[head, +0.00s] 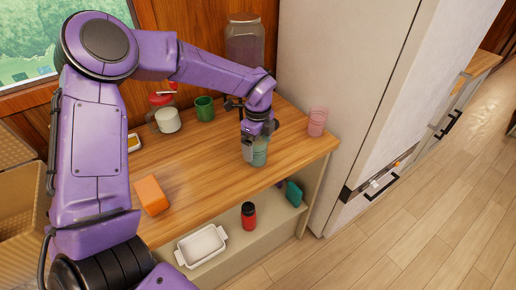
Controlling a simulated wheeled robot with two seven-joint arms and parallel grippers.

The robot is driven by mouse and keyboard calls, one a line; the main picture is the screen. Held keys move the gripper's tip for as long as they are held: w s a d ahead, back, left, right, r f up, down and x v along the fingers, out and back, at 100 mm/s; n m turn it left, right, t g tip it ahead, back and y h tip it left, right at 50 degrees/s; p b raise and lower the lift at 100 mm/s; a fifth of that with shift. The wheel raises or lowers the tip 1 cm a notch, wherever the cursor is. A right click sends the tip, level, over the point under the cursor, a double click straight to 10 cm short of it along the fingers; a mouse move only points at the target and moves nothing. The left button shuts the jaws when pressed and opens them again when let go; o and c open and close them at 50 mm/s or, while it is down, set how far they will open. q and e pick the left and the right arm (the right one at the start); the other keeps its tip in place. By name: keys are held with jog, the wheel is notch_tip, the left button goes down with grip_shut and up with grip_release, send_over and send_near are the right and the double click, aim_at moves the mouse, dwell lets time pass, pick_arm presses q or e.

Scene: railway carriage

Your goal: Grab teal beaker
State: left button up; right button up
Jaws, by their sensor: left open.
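The teal beaker (260,153) stands on the wooden counter near its front right part. It looks see-through and pale teal. My left gripper (250,150) comes down from above at the beaker, with its open fingers at the beaker's upper left side. The gripper hides part of the beaker, and I cannot tell whether the fingers touch it. My right gripper is not in view.
A large jar (244,40) is behind. A shelf below holds a white dish (201,246) and red bottle (248,216). A tall white cabinet (335,70) bounds the right.

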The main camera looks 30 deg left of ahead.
pick_arm(q)
jog(key=shift+s+f, duration=0.1)
jog(key=shift+f, duration=0.35)
jog(key=c, duration=1)
jog(key=shift+r, duration=0.1)
